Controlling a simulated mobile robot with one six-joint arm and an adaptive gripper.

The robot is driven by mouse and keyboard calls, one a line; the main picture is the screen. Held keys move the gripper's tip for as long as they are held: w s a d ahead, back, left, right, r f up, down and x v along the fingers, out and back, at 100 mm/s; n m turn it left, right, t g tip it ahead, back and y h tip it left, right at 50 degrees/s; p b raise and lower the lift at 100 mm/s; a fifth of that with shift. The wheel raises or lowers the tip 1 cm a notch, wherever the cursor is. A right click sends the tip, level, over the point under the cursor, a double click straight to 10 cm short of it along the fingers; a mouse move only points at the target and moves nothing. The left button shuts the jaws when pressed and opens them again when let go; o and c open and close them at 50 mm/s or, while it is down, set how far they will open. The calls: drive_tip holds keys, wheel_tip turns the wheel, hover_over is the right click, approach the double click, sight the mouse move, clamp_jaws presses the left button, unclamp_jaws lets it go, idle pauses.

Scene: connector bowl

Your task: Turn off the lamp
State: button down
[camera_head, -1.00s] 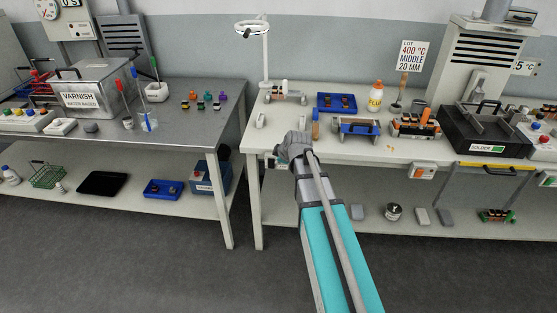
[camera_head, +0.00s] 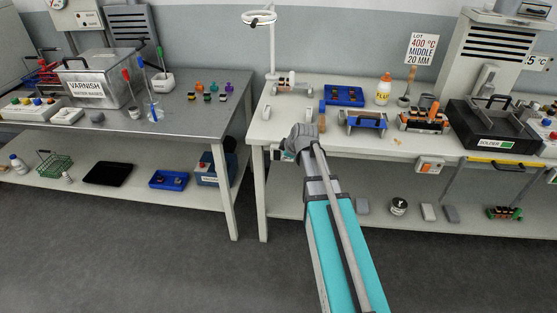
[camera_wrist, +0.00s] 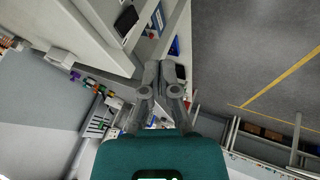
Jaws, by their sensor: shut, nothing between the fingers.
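The lamp is a white ring head (camera_head: 259,17) on a thin upright pole (camera_head: 272,48) at the back left of the right-hand bench. The ring looks pale; I cannot tell if it is lit. My gripper (camera_head: 286,155) is at the bench's front left edge, well in front of and below the lamp head. In the wrist view its fingers (camera_wrist: 162,72) are together and empty. My wrist and arm partly hide the gripper in the head view. The lamp is not clear in the wrist view.
Small pale blocks (camera_head: 266,112) and a blue tray (camera_head: 343,95) are on the right bench (camera_head: 400,155). A glue bottle (camera_head: 384,89) and a black solder bath (camera_head: 490,125) stand further right. A gap separates it from the left bench (camera_head: 180,122).

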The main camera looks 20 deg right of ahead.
sight(278, 159)
drive_tip(key=shift+f, duration=0.15)
drive_tip(key=shift+w+f+b, duration=4.4)
drive_tip(key=shift+w+b, duration=0.1)
drive_tip(key=shift+b, duration=0.05)
